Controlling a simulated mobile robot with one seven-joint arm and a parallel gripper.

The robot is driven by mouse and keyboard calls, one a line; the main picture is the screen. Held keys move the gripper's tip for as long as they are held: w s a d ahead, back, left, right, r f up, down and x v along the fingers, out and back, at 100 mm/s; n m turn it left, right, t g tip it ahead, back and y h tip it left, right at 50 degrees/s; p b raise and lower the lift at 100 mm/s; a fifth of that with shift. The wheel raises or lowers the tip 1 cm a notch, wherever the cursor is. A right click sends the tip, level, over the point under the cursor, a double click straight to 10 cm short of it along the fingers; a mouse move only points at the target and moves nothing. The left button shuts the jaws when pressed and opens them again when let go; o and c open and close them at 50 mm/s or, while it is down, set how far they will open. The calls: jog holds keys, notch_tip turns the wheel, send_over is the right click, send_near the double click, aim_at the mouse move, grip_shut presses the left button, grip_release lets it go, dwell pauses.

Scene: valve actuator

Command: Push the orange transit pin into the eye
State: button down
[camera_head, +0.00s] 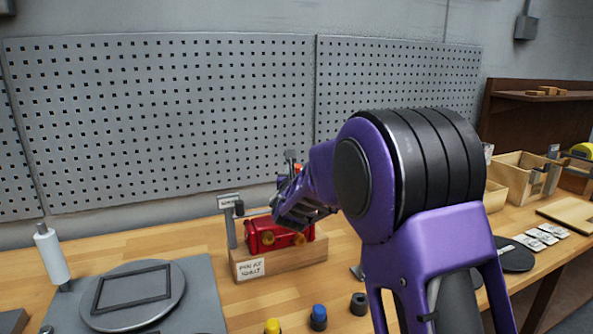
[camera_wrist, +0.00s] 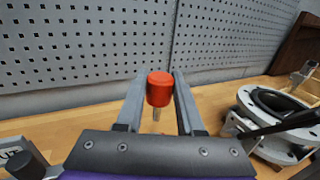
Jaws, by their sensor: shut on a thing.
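The orange transit pin (camera_wrist: 159,92) is held upright between the two grey fingers of my gripper (camera_wrist: 159,100) in the wrist view; its thin metal shank shows below the orange head. In the head view a bit of orange (camera_head: 298,168) shows at my gripper (camera_head: 291,195), which is over the red actuator body (camera_head: 268,232). The actuator sits on a wooden block (camera_head: 285,261) with a label reading "PIN AT SHUT" (camera_head: 251,268). I cannot make out the eye in either view; my gripper and arm hide part of the actuator.
A grey post with a small sign (camera_head: 229,201) stands at the block's left. A grey plate with a round disc (camera_head: 137,312) lies left; yellow (camera_head: 272,326) and blue (camera_head: 319,312) capped pieces stand in front. A pegboard wall (camera_head: 160,120) is behind. Wooden bins (camera_head: 525,174) stand right.

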jog(key=shift+f+b, duration=1.45)
jog(key=shift+f, duration=0.35)
jog(key=shift+b, duration=1.05)
dwell(0.3)
jog(key=shift+f+b, duration=1.1)
jog(key=shift+b, duration=0.05)
jog(key=shift+f, duration=1)
jog(key=shift+c, duration=2.2)
grip_release()
jog(key=shift+s, duration=0.1)
jog(key=s, duration=1.7)
jog(key=shift+s+a, duration=0.15)
jog(key=shift+a, duration=0.05)
